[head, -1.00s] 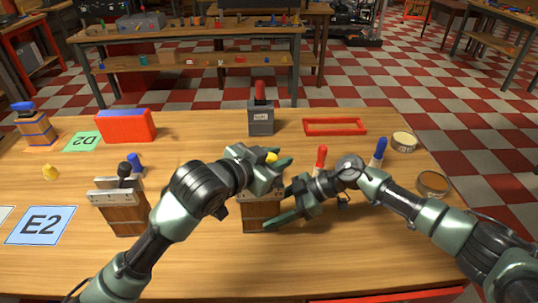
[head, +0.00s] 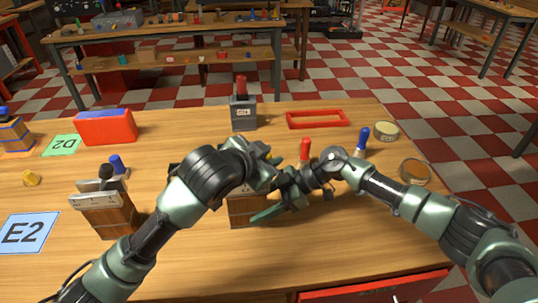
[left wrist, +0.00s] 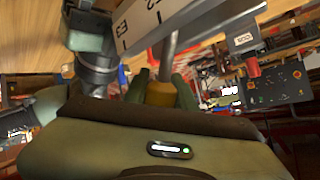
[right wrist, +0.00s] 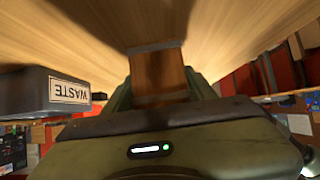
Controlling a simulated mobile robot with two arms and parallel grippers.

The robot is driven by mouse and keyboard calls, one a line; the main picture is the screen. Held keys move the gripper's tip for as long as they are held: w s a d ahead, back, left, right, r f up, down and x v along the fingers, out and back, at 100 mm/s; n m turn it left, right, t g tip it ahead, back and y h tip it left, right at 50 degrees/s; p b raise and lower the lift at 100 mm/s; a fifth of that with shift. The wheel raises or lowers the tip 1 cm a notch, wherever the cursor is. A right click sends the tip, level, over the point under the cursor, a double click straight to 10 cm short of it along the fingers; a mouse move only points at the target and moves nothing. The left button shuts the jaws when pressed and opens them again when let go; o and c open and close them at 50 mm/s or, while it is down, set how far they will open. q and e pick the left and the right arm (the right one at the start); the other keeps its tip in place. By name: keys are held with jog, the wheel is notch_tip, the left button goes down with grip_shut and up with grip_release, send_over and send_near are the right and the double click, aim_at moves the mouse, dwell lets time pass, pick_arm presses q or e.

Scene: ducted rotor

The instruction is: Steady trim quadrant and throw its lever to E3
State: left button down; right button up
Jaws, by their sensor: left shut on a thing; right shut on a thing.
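The trim quadrant is a wooden block (head: 246,212) with a pale scale plate, near the middle of the table. My left gripper (head: 268,160) is shut on the yellow knob of its lever, which it hides in the head view. The left wrist view shows the yellow knob (left wrist: 160,92) between the fingers, the grey lever shaft (left wrist: 170,48) and the scale plate (left wrist: 190,12) marked E3 at its left end. I cannot tell which mark the lever stands at. My right gripper (head: 270,202) is shut on the wooden body, also seen in the right wrist view (right wrist: 158,75).
A similar wooden unit (head: 105,212) with a black-knobbed lever stands left, by the E2 card (head: 25,232). A grey box (head: 243,115) with a red handle and a red frame (head: 317,120) lie behind. Red and blue pegs (head: 361,140) and tins (head: 414,170) stand right. The table front is clear.

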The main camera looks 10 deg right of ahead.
pick_arm(q)
jog(key=c, duration=1.1)
grip_release()
jog(key=shift+c, duration=0.2)
jog(key=v, duration=1.2)
pick_arm(e)
jog(key=o, duration=1.3)
jog(key=shift+o, duration=0.2)
